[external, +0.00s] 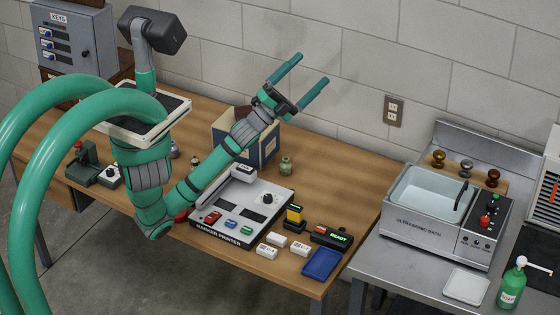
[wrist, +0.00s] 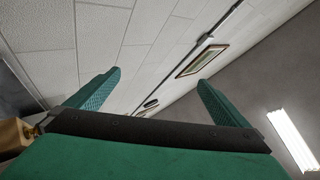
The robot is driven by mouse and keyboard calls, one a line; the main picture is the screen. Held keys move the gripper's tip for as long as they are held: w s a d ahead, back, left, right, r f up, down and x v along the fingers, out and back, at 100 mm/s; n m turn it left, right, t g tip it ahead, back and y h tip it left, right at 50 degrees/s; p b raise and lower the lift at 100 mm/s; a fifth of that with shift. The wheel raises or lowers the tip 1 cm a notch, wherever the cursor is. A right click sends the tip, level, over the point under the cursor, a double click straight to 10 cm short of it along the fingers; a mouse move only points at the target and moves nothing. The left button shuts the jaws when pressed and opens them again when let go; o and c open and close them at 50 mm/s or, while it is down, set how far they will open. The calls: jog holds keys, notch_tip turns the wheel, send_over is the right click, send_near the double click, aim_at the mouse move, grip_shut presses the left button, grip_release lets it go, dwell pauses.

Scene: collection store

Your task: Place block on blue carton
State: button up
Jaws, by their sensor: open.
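The blue carton (external: 264,155) stands on the wooden table near the wall, with its top open. My forearm and wrist cross in front of it and hide part of it. My gripper (external: 312,70) is raised above and to the right of the carton, open and empty, fingers pointing up and right. In the wrist view the open fingers (wrist: 158,80) frame only wall and ceiling. I cannot tell for sure which thing is the block. Small white block-like pieces (external: 267,251) and (external: 300,248) lie near the table's front right edge.
A marker printer (external: 238,225) fills the table's middle front. A blue tray (external: 321,263), a black device (external: 331,237) and a yellow-and-black item (external: 294,213) are to its right. A small green jar (external: 286,166) stands beside the carton. An ultrasonic bath (external: 424,222) is on the right counter.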

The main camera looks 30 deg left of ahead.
jog(key=s+a+f+n+y, duration=0.2)
jog(key=s+f+n+y, duration=0.35)
jog(key=f+n, duration=0.3)
jog(key=s+a+f+n+t+y, duration=0.1)
jog(key=s+a+f+n+y, duration=0.2)
jog(key=s+f+n+y, duration=0.4)
jog(key=s+a+f+n+y, duration=0.25)
jog(key=f+n+y, duration=0.25)
jog(key=f+n, duration=0.5)
jog(key=s+a+f+g, duration=0.2)
jog(key=s+f, duration=0.2)
jog(key=s, duration=0.3)
jog(key=s+a+f+g, duration=0.2)
jog(key=s+a+f, duration=0.1)
jog(key=s, duration=0.5)
jog(key=s+a+f+n+g+h, duration=0.1)
jog(key=s+a+f, duration=0.2)
jog(key=s+f, duration=0.2)
jog(key=s, duration=0.3)
jog(key=shift+s+a+f+g, duration=0.15)
jog(key=shift+s+f+g, duration=0.05)
jog(key=shift+f+g, duration=0.2)
